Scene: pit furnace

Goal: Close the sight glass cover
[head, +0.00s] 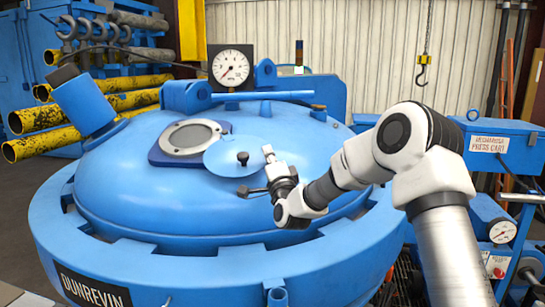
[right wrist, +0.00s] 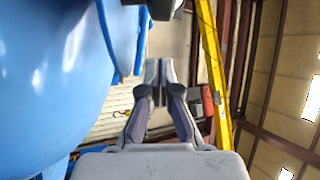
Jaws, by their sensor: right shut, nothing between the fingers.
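The sight glass (head: 190,138) is a round grey pane in a dark blue frame on top of the domed blue furnace lid. Its cover (head: 221,163), a flat light-blue disc with a black knob (head: 243,157), lies to its right and overlaps only the frame's right edge, so most of the glass is uncovered. My right gripper (head: 268,153) is just right of the disc, its fingers shut and empty. In the right wrist view the fingertips (right wrist: 158,70) are together, below a dark knob-like piece (right wrist: 162,8) and right of a blue edge. My left gripper is not in view.
A pressure gauge (head: 231,67) and a hinge bracket (head: 186,96) stand behind the glass. A blue cylinder (head: 84,105) rises at the lid's left. Yellow pipes (head: 40,118) lie farther left. A blue press cart (head: 490,144) stands at the right.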

